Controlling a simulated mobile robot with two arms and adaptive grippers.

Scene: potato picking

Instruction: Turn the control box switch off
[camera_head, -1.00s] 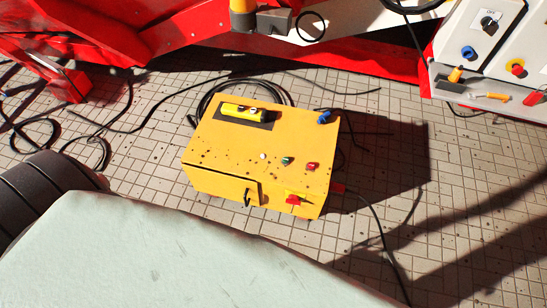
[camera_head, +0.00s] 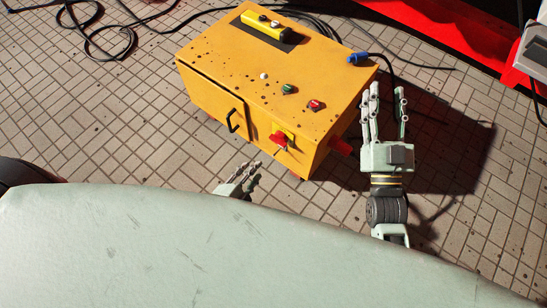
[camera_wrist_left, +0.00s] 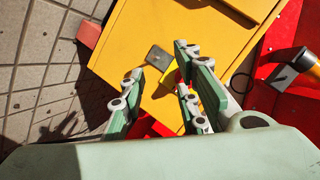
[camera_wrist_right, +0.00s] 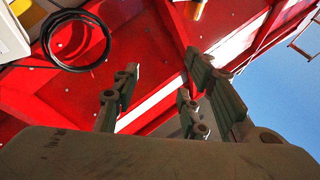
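The yellow control box (camera_head: 210,75) stands on the tiled floor. Its red switch (camera_head: 279,140) sits on a yellow plate at the right of its front face. My left gripper (camera_head: 248,168) is low in front of the box, below and left of the switch, apart from it. Its fingers are spread and empty in the left wrist view (camera_wrist_left: 155,95), facing the box front (camera_wrist_left: 190,30); red parts show behind the fingers, and I cannot tell which is the switch. My right gripper (camera_head: 386,95) is open and empty, right of the box. It shows open in the right wrist view (camera_wrist_right: 160,85).
A green button (camera_head: 288,89), a red button (camera_head: 315,105) and a yellow handheld control (camera_head: 264,27) are on the box top. A blue connector (camera_head: 357,58) and a red connector (camera_head: 341,146) are at its right side. Black cables lie behind. Open floor is left of the box.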

